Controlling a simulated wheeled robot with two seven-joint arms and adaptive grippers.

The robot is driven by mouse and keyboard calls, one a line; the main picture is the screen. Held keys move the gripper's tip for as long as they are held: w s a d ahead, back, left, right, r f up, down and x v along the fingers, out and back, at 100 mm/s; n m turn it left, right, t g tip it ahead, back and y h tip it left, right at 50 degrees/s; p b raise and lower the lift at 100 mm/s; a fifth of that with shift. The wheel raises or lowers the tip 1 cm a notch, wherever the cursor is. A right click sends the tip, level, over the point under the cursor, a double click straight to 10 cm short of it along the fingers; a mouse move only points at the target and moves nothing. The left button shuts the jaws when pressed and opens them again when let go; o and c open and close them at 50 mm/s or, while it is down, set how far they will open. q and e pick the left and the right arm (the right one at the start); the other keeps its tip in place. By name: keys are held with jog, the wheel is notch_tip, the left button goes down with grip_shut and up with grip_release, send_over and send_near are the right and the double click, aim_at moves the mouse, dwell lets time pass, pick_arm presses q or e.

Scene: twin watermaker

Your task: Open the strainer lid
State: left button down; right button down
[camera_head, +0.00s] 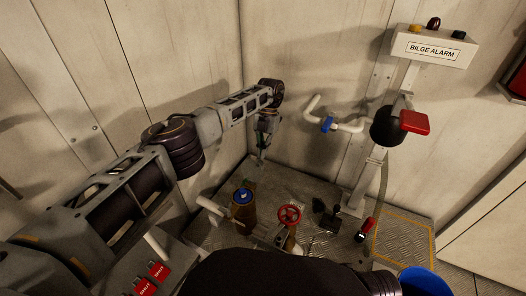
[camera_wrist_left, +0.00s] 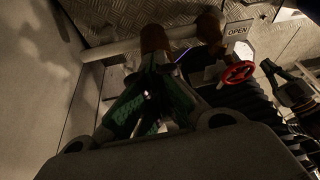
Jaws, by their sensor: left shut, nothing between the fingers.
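The strainer is a brown upright cylinder (camera_head: 243,214) on the floor near the corner, with a blue lid (camera_head: 243,196) on top. The lid sits on the cylinder. My left gripper (camera_head: 262,158) points down, above and a little to the right of the lid, apart from it. In the left wrist view, its green-sided fingers (camera_wrist_left: 150,108) are shut and empty. A brown cylinder (camera_wrist_left: 155,40) shows beyond the fingers there; the blue lid cannot be made out.
A red valve wheel (camera_head: 289,215) stands right of the strainer, with an OPEN sign (camera_wrist_left: 238,31) near it in the wrist view. Walls close in the corner.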

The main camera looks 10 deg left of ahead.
pick_arm(q)
notch_tip(320, 180, up, 10)
dwell(0.6)
jog(key=shift+s+f, duration=0.1)
dwell(0.3)
